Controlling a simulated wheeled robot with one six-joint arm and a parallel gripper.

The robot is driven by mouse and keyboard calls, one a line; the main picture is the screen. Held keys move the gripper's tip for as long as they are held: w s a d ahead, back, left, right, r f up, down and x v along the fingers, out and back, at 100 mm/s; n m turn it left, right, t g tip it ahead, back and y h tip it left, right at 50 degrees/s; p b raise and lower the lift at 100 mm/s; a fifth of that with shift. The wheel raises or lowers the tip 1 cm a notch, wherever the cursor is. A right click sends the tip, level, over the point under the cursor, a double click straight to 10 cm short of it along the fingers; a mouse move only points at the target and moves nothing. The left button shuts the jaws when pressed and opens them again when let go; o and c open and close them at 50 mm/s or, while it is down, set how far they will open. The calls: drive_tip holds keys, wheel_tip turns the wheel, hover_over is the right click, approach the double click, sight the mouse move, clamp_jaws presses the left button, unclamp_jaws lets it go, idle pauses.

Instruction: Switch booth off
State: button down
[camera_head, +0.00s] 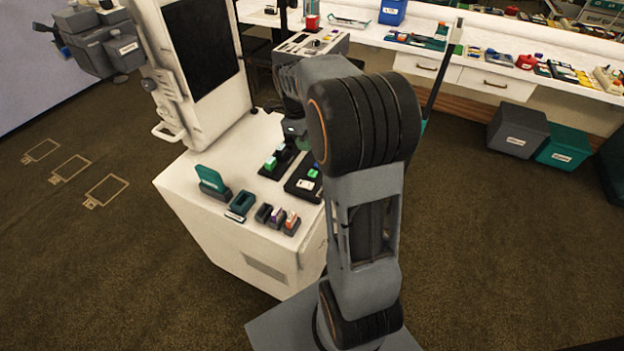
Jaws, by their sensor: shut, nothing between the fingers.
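The booth is a white cabinet (180,185) with an upright white panel holding a dark screen (208,45). On its top, a black switch box (272,174) carries small green parts. A second black box (297,187) beside it carries green and white parts, and my arm partly covers it. My gripper (294,140) is small in view, points down close above these boxes and is shut and empty. I cannot tell whether it touches a switch. The settings of the switches are too small to read.
A teal holder (212,183), a teal block with a slot (240,205) and several small coloured-top blocks (277,217) stand along the cabinet's front edge. A grey control box (312,45) stands behind. A long white counter, a grey bin (517,130) and a teal bin (563,148) are right. Floor left is open.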

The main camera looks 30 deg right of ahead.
sight(313, 185)
drive_tip(key=shift+m, duration=0.3)
drive_tip(key=f, duration=0.4)
drive_tip(key=s+f, duration=0.1)
drive_tip(key=f, duration=0.4)
drive_tip(key=d+f, duration=0.1)
drive_tip(key=f, duration=0.3)
drive_tip(key=shift+s+f, duration=0.4)
